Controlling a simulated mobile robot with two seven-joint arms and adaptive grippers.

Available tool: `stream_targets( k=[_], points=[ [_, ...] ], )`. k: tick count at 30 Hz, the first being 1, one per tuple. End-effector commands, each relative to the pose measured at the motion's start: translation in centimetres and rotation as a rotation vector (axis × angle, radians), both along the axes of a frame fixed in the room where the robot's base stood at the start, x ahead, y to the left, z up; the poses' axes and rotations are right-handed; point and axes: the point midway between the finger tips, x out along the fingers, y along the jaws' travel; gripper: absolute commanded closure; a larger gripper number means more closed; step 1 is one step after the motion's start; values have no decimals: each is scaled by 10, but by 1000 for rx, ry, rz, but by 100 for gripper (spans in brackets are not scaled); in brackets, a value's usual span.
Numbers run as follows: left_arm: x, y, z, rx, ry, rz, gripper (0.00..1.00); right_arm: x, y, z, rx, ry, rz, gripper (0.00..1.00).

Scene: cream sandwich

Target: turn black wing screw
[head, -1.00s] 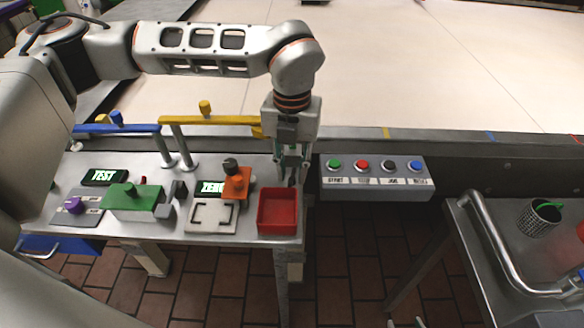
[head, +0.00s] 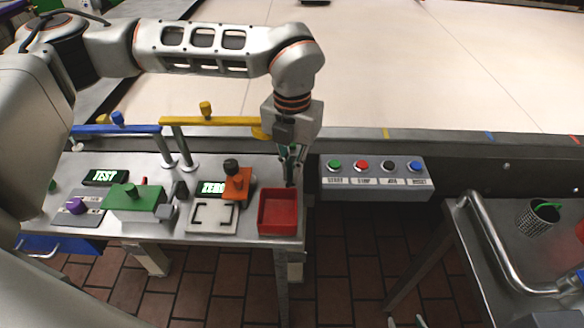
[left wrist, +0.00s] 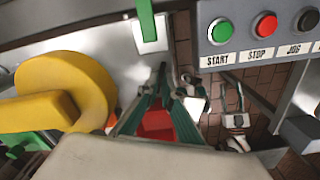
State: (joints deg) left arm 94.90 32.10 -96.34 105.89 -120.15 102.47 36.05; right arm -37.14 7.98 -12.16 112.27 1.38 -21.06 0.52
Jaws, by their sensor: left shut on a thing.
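My left gripper (head: 290,178) points down at the right end of the steel table, just behind the red tray (head: 278,229). In the left wrist view its green-grey fingers (left wrist: 174,78) come close together, shut on a small dark thing between the tips. This looks like the black wing screw (head: 290,184), mostly hidden by the fingers, so its wing angle cannot be read. Two small pale tips at the bottom edge of the head view look like my right gripper (head: 406,323), mostly cut off.
A button box (head: 375,188) stands close to the right of my left gripper. A yellow rail (head: 215,120) is close on its left. An orange block with a black knob (head: 237,184) and a green block (head: 136,203) sit on the table. A second steel table (head: 500,245) is at right.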

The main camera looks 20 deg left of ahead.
Motion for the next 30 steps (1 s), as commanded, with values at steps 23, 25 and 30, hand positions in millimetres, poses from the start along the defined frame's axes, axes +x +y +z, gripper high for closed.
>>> stream_targets(
  k=[23,25,30],
  points=[
    [1,0,3,0,-2,-732,100,5,0,20,2,-15,0,60],
    [1,0,3,0,-4,-799,100,5,1,22,2,-16,0,60],
    [1,0,3,1,-3,-960,100,6,1,26,2,-17,0,60]
  ],
)
